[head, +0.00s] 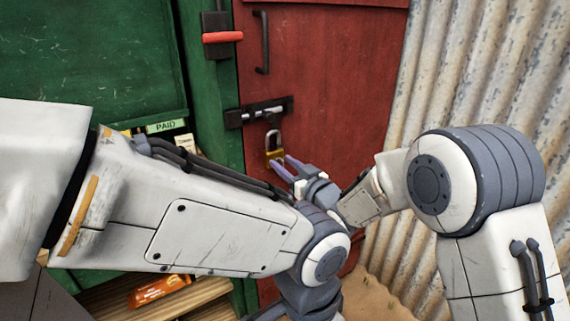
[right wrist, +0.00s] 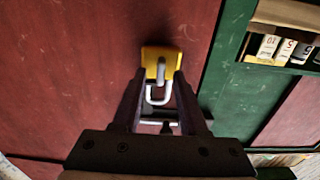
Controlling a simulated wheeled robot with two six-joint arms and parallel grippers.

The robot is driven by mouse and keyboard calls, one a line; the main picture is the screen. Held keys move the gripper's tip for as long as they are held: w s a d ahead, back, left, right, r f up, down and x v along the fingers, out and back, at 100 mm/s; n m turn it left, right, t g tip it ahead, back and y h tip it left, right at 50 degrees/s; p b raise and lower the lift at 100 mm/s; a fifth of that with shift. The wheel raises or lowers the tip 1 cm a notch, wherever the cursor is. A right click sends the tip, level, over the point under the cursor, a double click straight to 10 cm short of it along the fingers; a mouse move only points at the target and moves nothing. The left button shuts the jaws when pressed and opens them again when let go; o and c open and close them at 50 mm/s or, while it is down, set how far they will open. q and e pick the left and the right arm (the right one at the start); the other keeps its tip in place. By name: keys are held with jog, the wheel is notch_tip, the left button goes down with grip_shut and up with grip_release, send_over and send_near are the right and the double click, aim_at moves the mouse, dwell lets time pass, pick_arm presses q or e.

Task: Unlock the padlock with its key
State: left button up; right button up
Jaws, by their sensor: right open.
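The padlock (head: 275,158) has a yellow body and a pale shackle, and hangs below the dark bolt (head: 262,112) on the red door. In the right wrist view the padlock (right wrist: 151,54) appears inverted, with its shackle toward the bolt. A small grey piece stands on its front; I cannot tell whether it is the key. No separate key shows. My right gripper (head: 283,163) is open, its fingers pointing at the padlock. In the right wrist view the fingertips (right wrist: 160,82) lie either side of the padlock's middle; contact is unclear. My left gripper is out of view.
The red door (head: 325,75) has a dark handle (head: 262,42). A red-handled latch (head: 222,37) is on the green frame. Corrugated metal (head: 480,70) stands at right. A "PAID" label (head: 165,126) and an orange packet (head: 160,290) are at left. My left arm crosses in front.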

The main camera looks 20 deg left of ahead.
jog(key=shift+a, duration=0.1)
grip_shut()
jog(key=shift+m, duration=0.3)
jog(key=shift+w+d+f+m+p, duration=0.15)
jog(key=shift+m+p, duration=0.7)
jog(key=shift+m, duration=2)
jog(key=shift+w+f+m+p, duration=0.1)
jog(key=shift+m+p, duration=0.75)
jog(key=shift+m, duration=2.05)
jog(key=shift+w+d+f+m+p, duration=0.15)
jog(key=shift+m+p, duration=0.7)
jog(key=shift+m, duration=2)
jog(key=shift+s+a, duration=0.1)
